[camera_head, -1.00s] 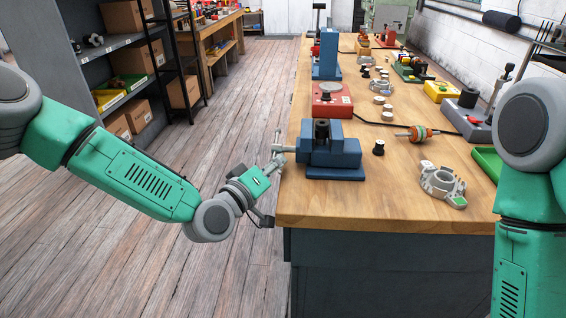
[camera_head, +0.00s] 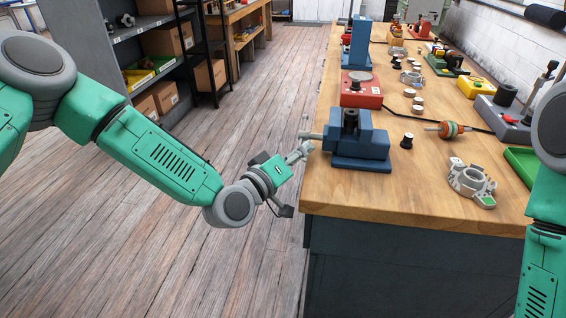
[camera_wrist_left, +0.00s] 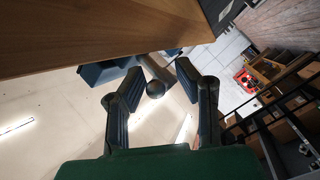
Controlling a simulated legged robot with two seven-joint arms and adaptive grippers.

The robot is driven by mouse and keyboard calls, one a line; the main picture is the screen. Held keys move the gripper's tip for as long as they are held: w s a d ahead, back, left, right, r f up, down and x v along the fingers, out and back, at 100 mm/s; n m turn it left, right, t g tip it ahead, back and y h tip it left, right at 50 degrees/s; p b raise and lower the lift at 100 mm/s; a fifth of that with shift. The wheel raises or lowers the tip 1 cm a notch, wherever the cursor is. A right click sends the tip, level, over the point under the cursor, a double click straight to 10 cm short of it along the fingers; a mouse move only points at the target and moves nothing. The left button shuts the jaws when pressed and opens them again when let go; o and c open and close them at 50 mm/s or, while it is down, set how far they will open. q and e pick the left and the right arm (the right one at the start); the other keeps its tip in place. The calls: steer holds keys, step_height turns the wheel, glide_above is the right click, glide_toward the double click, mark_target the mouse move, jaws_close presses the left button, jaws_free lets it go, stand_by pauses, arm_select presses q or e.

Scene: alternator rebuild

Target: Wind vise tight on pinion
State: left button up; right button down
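The blue vise (camera_head: 360,145) stands at the bench's near left edge. Its screw and grey handle bar (camera_head: 304,126) stick out to the left, past the edge. A dark upright part (camera_head: 350,120), perhaps the pinion, sits at the vise's top; whether the jaws touch it cannot be told. My left gripper (camera_head: 298,152) is just below and beside the handle. In the left wrist view my left gripper (camera_wrist_left: 156,82) has its fingers apart, with a round-ended grey bar (camera_wrist_left: 155,88) seen between them and no clear contact. My right gripper is out of view.
The wooden bench (camera_head: 400,200) has its edge close to my left gripper. A red block (camera_head: 361,92) stands behind the vise; a grey ring-shaped housing (camera_head: 471,184) and a striped rotor (camera_head: 450,129) lie to the right. Floor left of the bench is clear, with shelving (camera_head: 135,45) beyond.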

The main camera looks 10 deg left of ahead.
arm_select(q)
steer(key=v, duration=1)
steer(key=shift+s+a, duration=0.2)
steer(key=shift+a, duration=0.15)
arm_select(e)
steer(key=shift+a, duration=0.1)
arm_select(q)
steer(key=shift+a, duration=0.1)
